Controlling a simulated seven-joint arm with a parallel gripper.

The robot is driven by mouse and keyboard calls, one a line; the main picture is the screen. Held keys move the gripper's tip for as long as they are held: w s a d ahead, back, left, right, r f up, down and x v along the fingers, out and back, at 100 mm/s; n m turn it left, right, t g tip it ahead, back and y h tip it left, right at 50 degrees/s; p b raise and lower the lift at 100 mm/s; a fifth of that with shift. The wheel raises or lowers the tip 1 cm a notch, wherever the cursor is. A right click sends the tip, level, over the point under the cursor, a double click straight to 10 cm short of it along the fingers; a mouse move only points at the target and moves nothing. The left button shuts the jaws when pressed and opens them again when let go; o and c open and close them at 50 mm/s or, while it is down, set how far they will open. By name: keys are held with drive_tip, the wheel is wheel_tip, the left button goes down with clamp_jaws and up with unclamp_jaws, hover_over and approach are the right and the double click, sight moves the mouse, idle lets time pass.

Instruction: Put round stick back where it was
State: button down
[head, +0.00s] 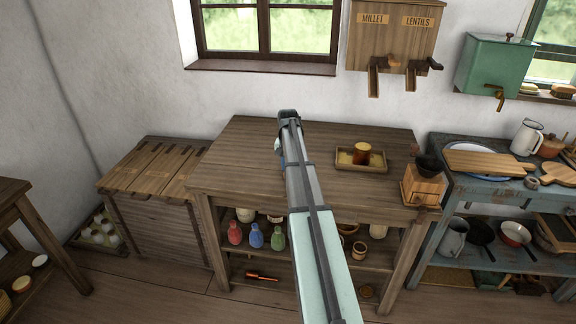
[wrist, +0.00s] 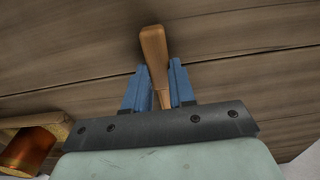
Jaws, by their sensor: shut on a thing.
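In the wrist view the round stick (wrist: 153,48) is a smooth brown wooden piece, wider at its far end. My gripper (wrist: 157,82) is shut on it, with one blue finger on each side. The stick points away from the gripper over the plank top of the wooden table; I cannot tell whether it touches the wood. In the head view my gripper (head: 278,146) is over the left part of the table top (head: 245,160), mostly behind my arm, and the stick is hidden there.
A shallow tray (head: 345,167) holding a copper-coloured cup (head: 362,153) stands right of my arm. A wooden grinder (head: 422,186) stands at the table's right corner. Coloured bottles (head: 256,236) stand on the shelf below. Dispensers (head: 393,35) hang above. The table's left part is clear.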

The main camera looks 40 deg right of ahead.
drive_tip(key=shift+f, duration=0.1)
drive_tip(key=c, duration=0.9)
unclamp_jaws()
drive_tip(key=shift+c, duration=0.2)
wheel_tip(320, 180, up, 12)
